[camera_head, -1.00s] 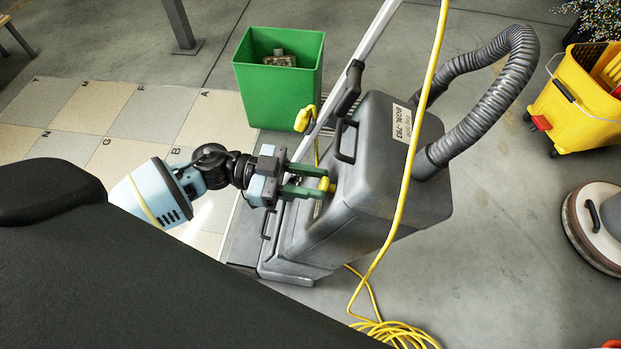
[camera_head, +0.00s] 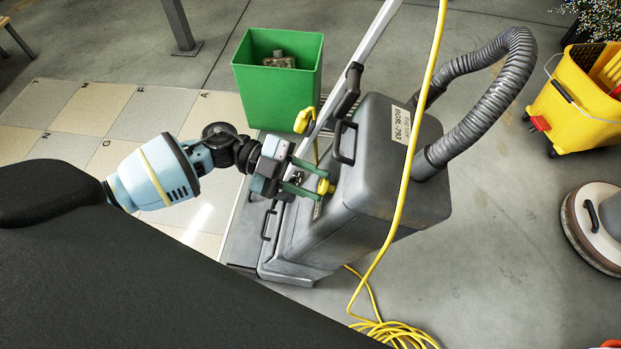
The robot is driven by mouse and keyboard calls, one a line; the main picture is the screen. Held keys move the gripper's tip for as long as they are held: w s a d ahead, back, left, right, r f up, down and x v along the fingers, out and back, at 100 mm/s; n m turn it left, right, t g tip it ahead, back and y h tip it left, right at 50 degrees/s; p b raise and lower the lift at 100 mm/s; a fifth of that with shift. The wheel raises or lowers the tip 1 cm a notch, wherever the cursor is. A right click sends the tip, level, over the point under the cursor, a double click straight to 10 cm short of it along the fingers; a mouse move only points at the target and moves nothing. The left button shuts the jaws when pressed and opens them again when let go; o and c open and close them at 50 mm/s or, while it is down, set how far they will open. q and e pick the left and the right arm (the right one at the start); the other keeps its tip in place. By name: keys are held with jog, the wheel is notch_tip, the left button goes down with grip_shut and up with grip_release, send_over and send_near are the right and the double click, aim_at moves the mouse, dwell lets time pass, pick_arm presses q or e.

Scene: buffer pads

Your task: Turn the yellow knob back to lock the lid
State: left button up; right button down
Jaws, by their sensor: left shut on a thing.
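The grey lid (camera_head: 375,125) with a label lies closed on top, as far as I can see. My right gripper is not in view.
A yellow cable (camera_head: 408,165) hangs in front of the machine and coils on the floor. A ribbed hose (camera_head: 500,90) arches from its right side. A green bin (camera_head: 262,95) stands behind. A yellow mop bucket (camera_head: 575,110) and a round floor machine (camera_head: 595,230) stand right.

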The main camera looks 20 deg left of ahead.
pick_arm(q)
jog(key=m, duration=0.3)
jog(key=m+g+y, duration=0.1)
jog(key=m, duration=0.2)
jog(key=shift+w+r+y, duration=0.1)
jog(key=shift+r+y, duration=0.05)
jog(key=shift+y, duration=0.15)
jog(key=m+y, duration=0.1)
jog(key=m, duration=0.2)
jog(key=shift+r+m+g+p, duration=0.1)
jog(key=shift+m+g+p, duration=0.3)
jog(key=shift+m, duration=0.5)
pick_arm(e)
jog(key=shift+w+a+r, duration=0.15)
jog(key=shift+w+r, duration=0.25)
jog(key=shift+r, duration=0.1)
pick_arm(q)
jog(key=shift+y, duration=0.3)
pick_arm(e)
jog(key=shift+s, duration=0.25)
pick_arm(q)
jog(key=o, duration=0.9)
jog(key=shift+o, duration=0.2)
jog(key=v, duration=0.7)
jog(key=shift+a, duration=0.35)
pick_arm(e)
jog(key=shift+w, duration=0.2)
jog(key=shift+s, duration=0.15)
